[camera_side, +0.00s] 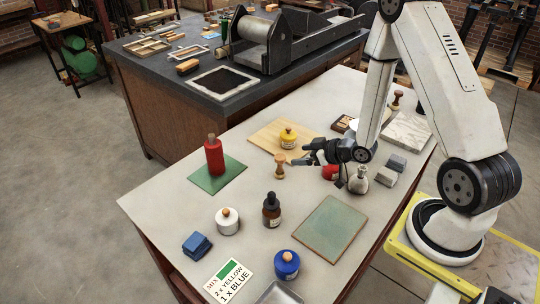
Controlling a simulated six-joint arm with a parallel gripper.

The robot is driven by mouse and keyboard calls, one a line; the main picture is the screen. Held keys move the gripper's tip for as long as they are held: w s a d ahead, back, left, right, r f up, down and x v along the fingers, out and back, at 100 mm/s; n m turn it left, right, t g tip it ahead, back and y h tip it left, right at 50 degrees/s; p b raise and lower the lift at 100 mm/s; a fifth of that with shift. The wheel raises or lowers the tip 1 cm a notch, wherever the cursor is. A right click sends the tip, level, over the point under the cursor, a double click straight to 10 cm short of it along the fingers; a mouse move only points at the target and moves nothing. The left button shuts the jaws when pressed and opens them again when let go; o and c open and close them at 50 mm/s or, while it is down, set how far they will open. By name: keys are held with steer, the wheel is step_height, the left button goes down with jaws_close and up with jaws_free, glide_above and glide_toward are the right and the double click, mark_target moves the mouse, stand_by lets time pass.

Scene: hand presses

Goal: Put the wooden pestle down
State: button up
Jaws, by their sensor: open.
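The wooden pestle (280,166) is small and light brown, with a wide rounded top and a narrower waist. It is upright on or just above the grey table, near the front corner of the wooden board; I cannot tell whether its base touches the table. My gripper (302,160) is dark and reaches in from the right, low over the table, with its fingertips just right of the pestle. The gripper is open, and no object shows clearly between its fingers. A second wooden-handled piece (397,101) stands at the far right end of the table.
A yellow jar (289,137) stands on the wooden board (263,137). A dark dropper bottle (271,211) stands in front. A green slab (329,231) lies bare; the table around the pestle's left is clear.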

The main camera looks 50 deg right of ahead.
steer(key=shift+v, duration=1.7)
steer(key=s+a+r+m+g+h, duration=0.2)
steer(key=s+a+r+g, duration=0.5)
steer(key=a+r+g, duration=0.2)
steer(key=shift+a, duration=1.05)
